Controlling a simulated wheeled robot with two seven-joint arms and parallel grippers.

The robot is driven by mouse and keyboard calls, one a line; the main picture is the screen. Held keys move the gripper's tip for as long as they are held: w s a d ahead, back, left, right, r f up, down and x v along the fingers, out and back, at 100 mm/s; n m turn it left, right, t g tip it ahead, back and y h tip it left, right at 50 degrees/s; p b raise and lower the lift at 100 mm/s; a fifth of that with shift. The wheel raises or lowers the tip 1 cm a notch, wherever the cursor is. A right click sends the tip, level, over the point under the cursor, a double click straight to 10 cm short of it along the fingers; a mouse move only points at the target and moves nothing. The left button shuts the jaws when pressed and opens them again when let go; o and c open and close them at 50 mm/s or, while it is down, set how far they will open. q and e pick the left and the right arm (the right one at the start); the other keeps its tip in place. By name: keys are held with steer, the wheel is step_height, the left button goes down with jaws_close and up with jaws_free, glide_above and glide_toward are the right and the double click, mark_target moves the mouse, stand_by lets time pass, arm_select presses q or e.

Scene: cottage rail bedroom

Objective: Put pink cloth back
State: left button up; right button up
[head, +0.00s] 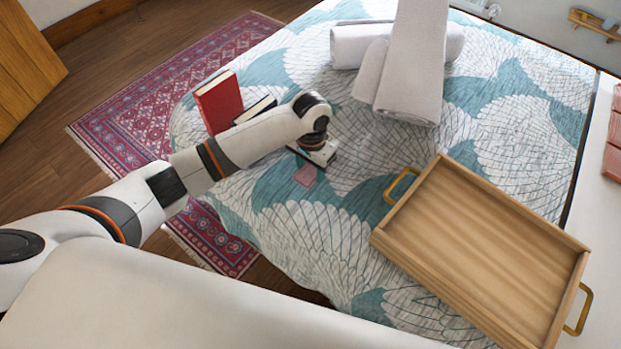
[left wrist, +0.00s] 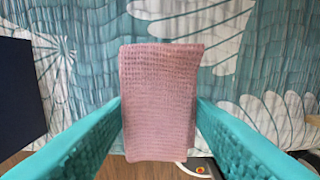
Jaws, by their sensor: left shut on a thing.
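The pink cloth (head: 305,176) is a small folded piece with a ribbed weave, low over the patterned bed cover (head: 310,240). My left gripper (head: 312,162) is shut on it, pointing down. In the left wrist view the pink cloth (left wrist: 159,75) sits between the two teal fingers, which touch its left and right edges. Whether the cloth still touches the bed is hard to tell. My right gripper is in neither view. More reddish-pink folded pieces (head: 613,162) lie on a white surface at the right edge.
A wooden tray (head: 480,250) with brass handles lies right of my gripper on the bed. Rolled white towels (head: 410,70) lie behind. A red book (head: 219,102) stands left of my wrist, with a dark book (head: 257,109) beside it. Open cover lies between gripper and tray.

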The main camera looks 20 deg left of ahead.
mark_target(311, 178)
arm_select(q)
steer(key=shift+f, duration=2.15)
steer(key=shift+f, duration=0.15)
steer(key=o, duration=0.9)
step_height(311, 178, up, 12)
steer(key=shift+r+p, duration=0.2)
steer(key=shift+p, duration=0.1)
steer(key=shift+d, duration=0.1)
